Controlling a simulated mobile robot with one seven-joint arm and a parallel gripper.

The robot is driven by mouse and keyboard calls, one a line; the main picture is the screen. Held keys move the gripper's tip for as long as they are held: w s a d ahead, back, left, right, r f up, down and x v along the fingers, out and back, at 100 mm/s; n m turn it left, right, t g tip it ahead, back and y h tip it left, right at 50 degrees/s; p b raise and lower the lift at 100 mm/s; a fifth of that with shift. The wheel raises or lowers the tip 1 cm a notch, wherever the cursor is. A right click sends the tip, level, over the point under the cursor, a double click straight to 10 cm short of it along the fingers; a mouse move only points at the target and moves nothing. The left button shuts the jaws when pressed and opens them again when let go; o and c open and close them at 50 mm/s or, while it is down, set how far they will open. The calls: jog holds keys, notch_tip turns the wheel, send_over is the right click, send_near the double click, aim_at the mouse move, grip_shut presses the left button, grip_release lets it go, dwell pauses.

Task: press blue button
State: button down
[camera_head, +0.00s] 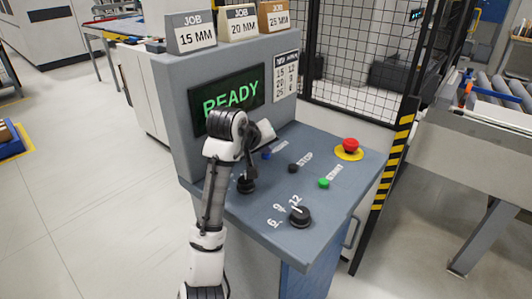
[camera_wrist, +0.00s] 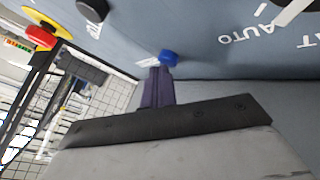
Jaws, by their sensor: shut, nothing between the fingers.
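The blue button (camera_head: 266,155) is on the sloped top of the grey control console (camera_head: 330,165), near its back edge below the screen. It also shows in the wrist view (camera_wrist: 169,57), just beyond the fingertips. My gripper (camera_wrist: 159,70) is shut and empty, its narrow dark fingers together and pointing at the button. In the wrist view the fingertips appear very close to the button, a little to its left. I cannot tell whether they touch it. In the head view my arm hides part of the console, and the fingertips are hard to make out.
A black button (camera_head: 293,168), a green button (camera_head: 324,183) and a red emergency stop (camera_head: 350,146) sit right of the blue button. A dark rotary knob (camera_head: 300,216) is nearer the front. The screen (camera_head: 227,98) reads READY. A mesh fence (camera_head: 350,60) stands behind.

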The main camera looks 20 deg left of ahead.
aim_at(264, 157)
jog(key=shift+r+p, duration=0.8)
notch_tip(264, 157, up, 5)
jog(key=p, duration=0.4)
jog(key=shift+r+p, duration=0.1)
jog(key=shift+p, duration=0.3)
dwell(0.3)
